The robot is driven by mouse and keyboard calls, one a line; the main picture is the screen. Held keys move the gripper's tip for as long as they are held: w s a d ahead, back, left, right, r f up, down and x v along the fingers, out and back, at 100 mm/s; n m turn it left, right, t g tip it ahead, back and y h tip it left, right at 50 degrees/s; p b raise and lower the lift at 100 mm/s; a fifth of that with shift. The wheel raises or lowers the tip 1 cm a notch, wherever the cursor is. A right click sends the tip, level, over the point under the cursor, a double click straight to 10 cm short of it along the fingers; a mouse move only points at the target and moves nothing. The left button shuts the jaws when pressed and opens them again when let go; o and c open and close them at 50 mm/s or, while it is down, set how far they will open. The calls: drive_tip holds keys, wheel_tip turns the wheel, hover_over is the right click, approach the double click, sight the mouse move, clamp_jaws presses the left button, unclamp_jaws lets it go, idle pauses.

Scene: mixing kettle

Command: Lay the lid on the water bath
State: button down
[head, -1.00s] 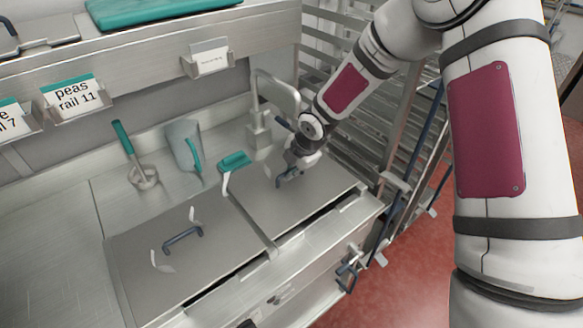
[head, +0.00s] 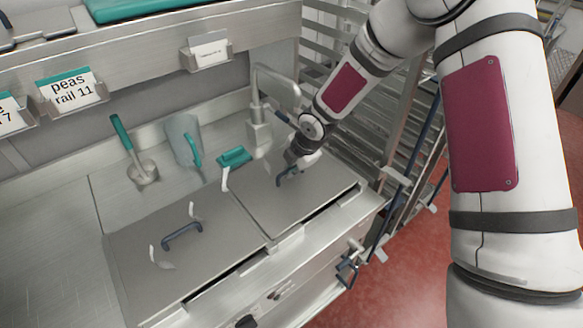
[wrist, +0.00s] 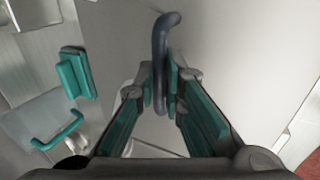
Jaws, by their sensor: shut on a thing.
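My gripper (wrist: 162,90) is shut on the dark blue bar handle (wrist: 161,50) of a flat grey metal lid (wrist: 225,50). In the head view, this lid (head: 315,195) lies nearly level over the right-hand well of the steel counter, with its handle (head: 284,178) below my gripper (head: 291,168). A dark gap shows along its front edge, and I cannot tell whether it rests fully on the rim. A second lid (head: 215,255) with a blue handle (head: 182,236) covers the left-hand well. No label shows which well is the water bath; the well interiors are hidden.
A tap (head: 259,125), a teal brush (head: 234,156), a clear jug (head: 184,140) and a teal-handled masher (head: 133,150) stand behind the lids. A wire rack (head: 340,120) is close on the right. The left counter (head: 50,240) is bare.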

sight(298, 185)
drive_tip(key=c, duration=1.6)
unclamp_jaws()
drive_tip(key=o, duration=0.5)
drive_tip(key=shift+f, duration=0.1)
drive_tip(key=shift+p+v, duration=1.35)
drive_tip(key=shift+v, duration=2.2)
